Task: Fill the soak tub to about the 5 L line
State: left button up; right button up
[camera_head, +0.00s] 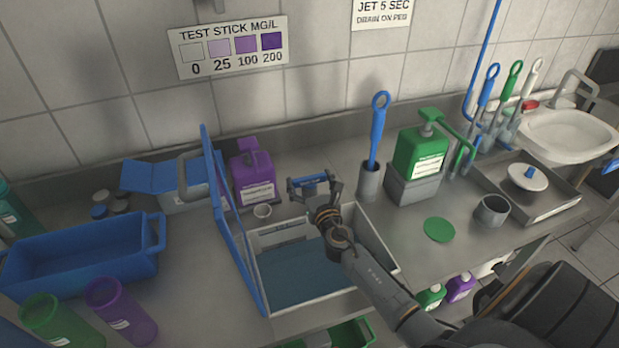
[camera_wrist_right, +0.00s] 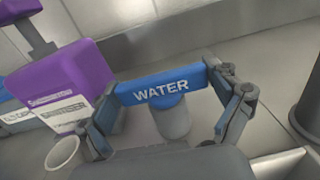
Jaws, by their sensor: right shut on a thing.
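The soak tub (camera_head: 372,238) is a white rectangular tub set in the counter, with its blue lid (camera_head: 222,215) standing open on the left side. Blue-grey water (camera_head: 300,272) covers its floor; I cannot read any litre line. My right gripper (camera_head: 310,184) is at the tub's back edge, shut on a blue lever marked WATER (camera_head: 309,179). In the right wrist view the lever (camera_wrist_right: 160,88) spans between the fingers of my right gripper (camera_wrist_right: 165,95), above a grey cylinder (camera_wrist_right: 173,120). My arm hides part of the tub. My left gripper is not in view.
A purple sanitiser bottle (camera_head: 253,178) and a small white cup (camera_head: 262,211) stand left of the lever. A blue brush in a grey holder (camera_head: 369,180) and a green pump bottle (camera_head: 420,152) stand right. A blue basin (camera_head: 85,262) is far left.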

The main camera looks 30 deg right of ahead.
jog(key=shift+n+y, duration=0.3)
jog(key=shift+y, duration=0.2)
jog(key=o, duration=0.9)
jog(key=shift+s, duration=0.1)
jog(key=v, duration=1.2)
jog(key=shift+f, duration=0.1)
